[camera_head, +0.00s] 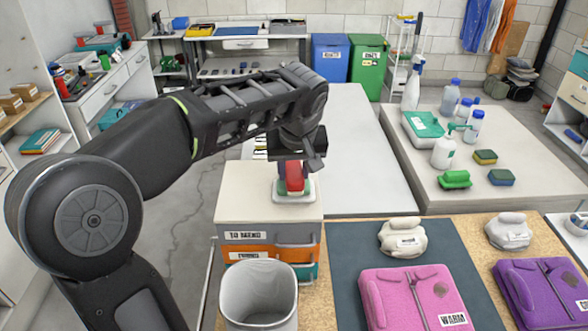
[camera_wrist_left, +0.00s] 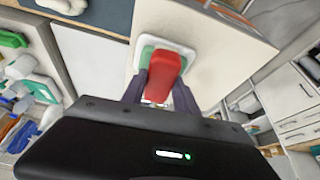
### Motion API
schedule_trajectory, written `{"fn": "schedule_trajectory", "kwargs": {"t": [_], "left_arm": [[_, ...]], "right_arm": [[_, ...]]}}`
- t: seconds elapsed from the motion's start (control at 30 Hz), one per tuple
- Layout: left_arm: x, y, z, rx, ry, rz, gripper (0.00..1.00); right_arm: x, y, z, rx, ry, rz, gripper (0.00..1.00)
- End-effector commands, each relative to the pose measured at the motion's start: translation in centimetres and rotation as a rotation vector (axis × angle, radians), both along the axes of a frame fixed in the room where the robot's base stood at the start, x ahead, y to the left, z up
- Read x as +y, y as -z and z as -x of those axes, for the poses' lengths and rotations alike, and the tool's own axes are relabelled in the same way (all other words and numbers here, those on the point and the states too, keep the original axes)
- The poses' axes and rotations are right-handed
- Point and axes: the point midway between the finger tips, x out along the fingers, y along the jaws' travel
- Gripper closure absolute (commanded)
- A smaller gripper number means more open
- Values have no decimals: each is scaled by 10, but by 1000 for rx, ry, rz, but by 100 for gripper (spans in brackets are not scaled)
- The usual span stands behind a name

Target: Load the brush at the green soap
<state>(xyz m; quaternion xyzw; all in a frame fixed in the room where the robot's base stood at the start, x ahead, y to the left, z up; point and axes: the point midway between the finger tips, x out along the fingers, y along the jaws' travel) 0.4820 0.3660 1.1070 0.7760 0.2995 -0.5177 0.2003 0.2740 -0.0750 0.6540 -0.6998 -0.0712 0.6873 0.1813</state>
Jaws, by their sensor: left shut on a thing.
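My left gripper (camera_head: 292,163) points down over the drawer cabinet and is shut on a red brush (camera_head: 295,178). The brush also shows between the fingers in the left wrist view (camera_wrist_left: 163,75). The green soap (camera_head: 281,188) lies in a white dish (camera_head: 295,199) on the cabinet top. In the left wrist view the soap (camera_wrist_left: 146,54) shows beside and behind the brush, inside the dish's white rim (camera_wrist_left: 190,50). The brush's lower end is at the soap; I cannot tell whether they touch. My right gripper is not in view.
The cabinet top (camera_head: 240,190) is otherwise clear. A grey bin (camera_head: 258,300) stands in front. A bench with a pink folded garment (camera_head: 415,298) and a purple one (camera_head: 545,290) is at right. Bottles and sponges (camera_head: 485,156) stand on a table farther right.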

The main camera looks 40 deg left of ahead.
Motion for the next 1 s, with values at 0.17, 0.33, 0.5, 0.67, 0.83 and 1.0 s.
{"fn": "schedule_trajectory", "kwargs": {"t": [0.17,0.33,0.5,0.67,0.83,1.0], "left_arm": [[0,-11,1,4,1,2,97],[0,-27,0,2,1,0,97],[0,-42,0,1,1,0,97],[0,-56,0,1,0,0,97],[0,-68,0,1,0,0,97],[0,-70,0,1,0,1,97]], "right_arm": [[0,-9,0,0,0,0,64],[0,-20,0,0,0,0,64],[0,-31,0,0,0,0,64],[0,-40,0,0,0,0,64],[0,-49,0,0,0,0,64],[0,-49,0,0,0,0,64]]}}
